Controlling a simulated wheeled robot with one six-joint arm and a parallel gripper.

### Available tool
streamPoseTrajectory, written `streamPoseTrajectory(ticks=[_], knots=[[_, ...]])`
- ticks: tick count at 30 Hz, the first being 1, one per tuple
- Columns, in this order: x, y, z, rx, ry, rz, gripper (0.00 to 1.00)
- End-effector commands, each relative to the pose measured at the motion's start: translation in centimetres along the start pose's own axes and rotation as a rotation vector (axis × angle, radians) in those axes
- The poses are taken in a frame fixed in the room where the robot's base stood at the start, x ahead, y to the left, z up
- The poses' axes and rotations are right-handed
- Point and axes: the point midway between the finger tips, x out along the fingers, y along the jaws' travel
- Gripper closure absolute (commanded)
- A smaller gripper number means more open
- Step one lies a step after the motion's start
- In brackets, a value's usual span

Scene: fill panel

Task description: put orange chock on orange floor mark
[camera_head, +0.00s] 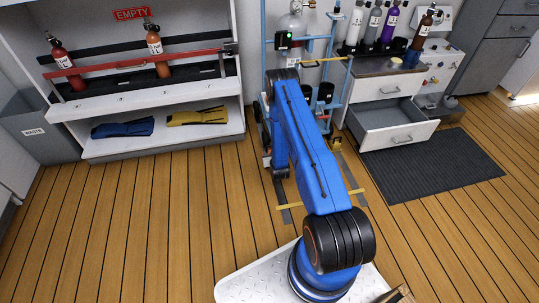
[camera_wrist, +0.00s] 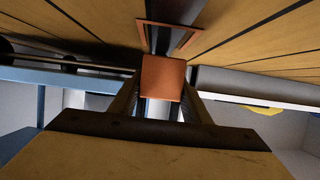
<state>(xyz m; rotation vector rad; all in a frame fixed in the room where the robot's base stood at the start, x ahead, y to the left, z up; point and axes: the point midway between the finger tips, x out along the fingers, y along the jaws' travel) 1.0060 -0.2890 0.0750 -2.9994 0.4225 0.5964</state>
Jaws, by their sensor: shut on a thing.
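The orange chock (camera_wrist: 163,77) is in the middle of the wrist view, between the two fingers of my gripper (camera_wrist: 161,92), which is shut on it. The orange floor mark (camera_wrist: 189,42) is an open outline on the wooden floor, just beyond the chock in the wrist view. A dark strip runs through the mark. The chock overlaps the near part of the mark in the picture; I cannot tell whether it touches the floor. In the head view my blue arm hides the gripper, the chock and the orange mark.
A blue cart frame (camera_head: 343,75) with cylinders stands behind my arm. Yellow floor lines (camera_head: 290,206) and a small yellow block (camera_head: 336,142) lie near it. An open drawer (camera_head: 395,132) juts out at right above a dark mat (camera_head: 440,168). A shelf unit (camera_head: 160,142) stands left; the floor before it is clear.

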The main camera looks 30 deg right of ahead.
Motion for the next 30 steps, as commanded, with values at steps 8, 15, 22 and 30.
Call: streamPoseTrajectory(ticks=[8,15,22,30], knots=[[1.4,0.0,0.7,0.000,0.000,0.000,0.94],[2.3,0.0,2.9,0.000,0.001,0.000,0.94],[2.3,0.0,2.8,0.000,0.001,0.000,0.94],[2.3,0.0,3.0,0.000,0.000,0.000,0.38]])
